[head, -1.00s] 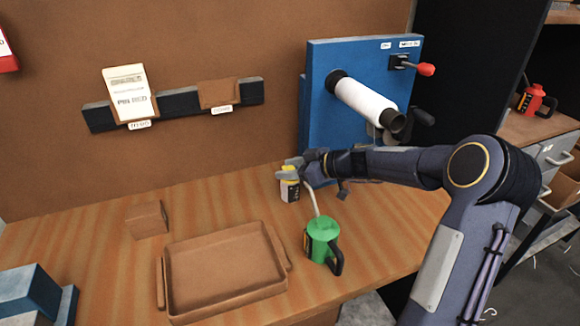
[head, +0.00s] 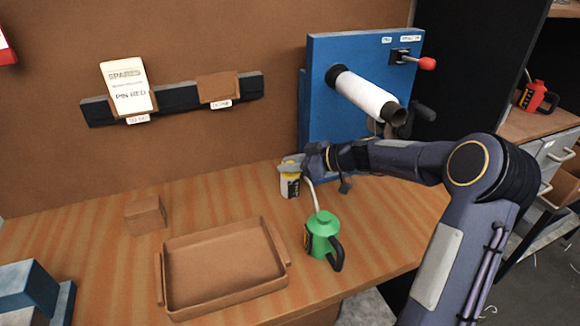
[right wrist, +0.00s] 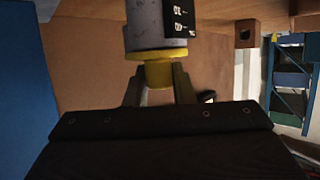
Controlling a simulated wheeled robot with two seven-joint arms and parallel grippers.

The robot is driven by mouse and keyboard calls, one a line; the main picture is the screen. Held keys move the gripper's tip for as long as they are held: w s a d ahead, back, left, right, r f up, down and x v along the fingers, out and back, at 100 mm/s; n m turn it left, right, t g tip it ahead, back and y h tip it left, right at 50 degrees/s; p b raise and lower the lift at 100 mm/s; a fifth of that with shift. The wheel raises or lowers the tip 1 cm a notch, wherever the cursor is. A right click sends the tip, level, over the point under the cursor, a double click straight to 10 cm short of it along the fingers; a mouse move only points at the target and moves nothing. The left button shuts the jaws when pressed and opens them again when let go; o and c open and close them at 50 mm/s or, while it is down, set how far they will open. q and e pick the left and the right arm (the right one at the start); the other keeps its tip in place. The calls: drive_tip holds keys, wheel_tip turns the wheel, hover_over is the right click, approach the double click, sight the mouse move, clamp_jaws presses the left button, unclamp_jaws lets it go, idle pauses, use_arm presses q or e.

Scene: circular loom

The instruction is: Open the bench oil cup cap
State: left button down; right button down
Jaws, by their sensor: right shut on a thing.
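The bench oil cup (head: 290,185) is a small pale cup with a dark label and a yellow cap. It stands on the bench in front of the blue machine. In the right wrist view the cup body (right wrist: 152,22) is grey-white with a black label, and its yellow cap (right wrist: 158,70) sits between my two fingers. My right gripper (head: 291,164) is at the top of the cup, shut on the cap. The fingers (right wrist: 158,88) touch the cap's sides. Part of the cap is hidden by the gripper in the head view. My left gripper is out of view.
A green oil can (head: 322,237) with a long pale spout stands just in front of the cup. A brown tray (head: 172,312) and a small brown block (head: 146,215) lie to the left. The blue machine (head: 345,55) with a white roll (head: 366,97) stands behind.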

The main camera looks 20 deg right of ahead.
drive_tip(key=shift+d+f+n+g+y+b, duration=0.3)
drive_tip(key=shift+n+g+y+b, duration=0.15)
drive_tip(key=shift+b, duration=0.5)
drive_tip(key=shift+w+d+r+n+g+y+b, duration=0.15)
drive_tip(key=shift+d+n+g+y+b, duration=0.1)
drive_tip(key=shift+n+g+y+b, duration=0.4)
drive_tip(key=shift+d+r+n+g, duration=0.1)
drive_tip(key=shift+d+n+g, duration=0.1)
drive_tip(key=shift+n+g, duration=0.55)
drive_tip(key=shift+w+d+n+g+y+p, duration=0.1)
drive_tip(key=shift+d+n+g+y+p, duration=0.2)
drive_tip(key=shift+n+g+y+p, duration=0.45)
drive_tip(key=shift+b, duration=0.3)
drive_tip(key=c, duration=1.2)
unclamp_jaws()
drive_tip(key=shift+d+r, duration=0.1)
